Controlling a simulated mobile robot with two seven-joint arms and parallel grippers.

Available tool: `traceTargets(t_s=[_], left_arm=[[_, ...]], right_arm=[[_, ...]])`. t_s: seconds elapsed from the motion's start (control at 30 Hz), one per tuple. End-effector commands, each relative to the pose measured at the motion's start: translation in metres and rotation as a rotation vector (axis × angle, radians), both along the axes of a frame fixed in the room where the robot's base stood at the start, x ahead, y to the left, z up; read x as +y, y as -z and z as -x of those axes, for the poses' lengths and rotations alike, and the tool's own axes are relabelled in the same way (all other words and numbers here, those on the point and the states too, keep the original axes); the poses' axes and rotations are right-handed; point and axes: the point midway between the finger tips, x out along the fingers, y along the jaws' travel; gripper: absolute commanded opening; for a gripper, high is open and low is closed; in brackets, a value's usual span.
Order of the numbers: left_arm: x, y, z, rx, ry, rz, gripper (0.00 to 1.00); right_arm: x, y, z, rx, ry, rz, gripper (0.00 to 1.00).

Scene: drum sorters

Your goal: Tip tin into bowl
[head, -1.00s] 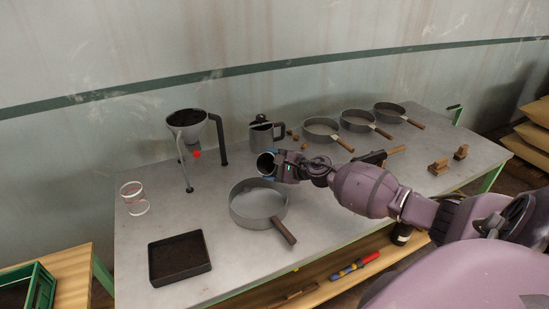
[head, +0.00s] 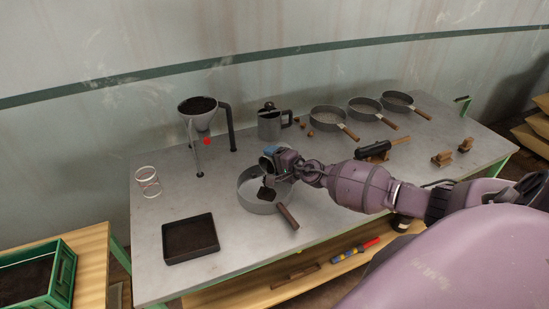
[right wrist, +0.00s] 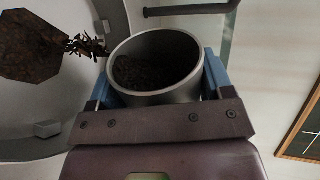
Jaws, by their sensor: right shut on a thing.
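My right gripper (head: 272,158) is shut on a grey round tin (head: 265,164), tilted over the near left part of the bench. In the right wrist view the tin (right wrist: 165,98) sits between blue finger pads and holds dark granules. Some granules (right wrist: 86,46) spill off its lip to the left. The bowl, a shallow round grey pan (head: 250,201) with a wooden handle, stands below the tin. A dark heap (head: 266,194) lies in it and also shows in the right wrist view (right wrist: 32,48). My left gripper is not in view.
A funnel stand (head: 199,122), a metal jug (head: 270,122) and several pans (head: 329,119) stand behind. A dark square tray (head: 190,239) and white rings (head: 147,181) are to the left. A black wooden-handled tool (head: 374,150) lies right of the gripper.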

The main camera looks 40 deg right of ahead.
Motion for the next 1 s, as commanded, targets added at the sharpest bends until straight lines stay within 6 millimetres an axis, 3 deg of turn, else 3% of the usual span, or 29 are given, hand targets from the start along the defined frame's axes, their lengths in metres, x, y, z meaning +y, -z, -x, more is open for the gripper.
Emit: traceTargets(t_s=[0.53,1.0], left_arm=[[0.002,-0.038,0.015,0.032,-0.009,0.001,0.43],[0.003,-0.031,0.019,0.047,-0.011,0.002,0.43]], right_arm=[[0.010,-0.010,0.002,-0.053,0.001,0.244,0.48],[0.018,-0.010,0.003,-0.094,0.000,0.417,0.47]])
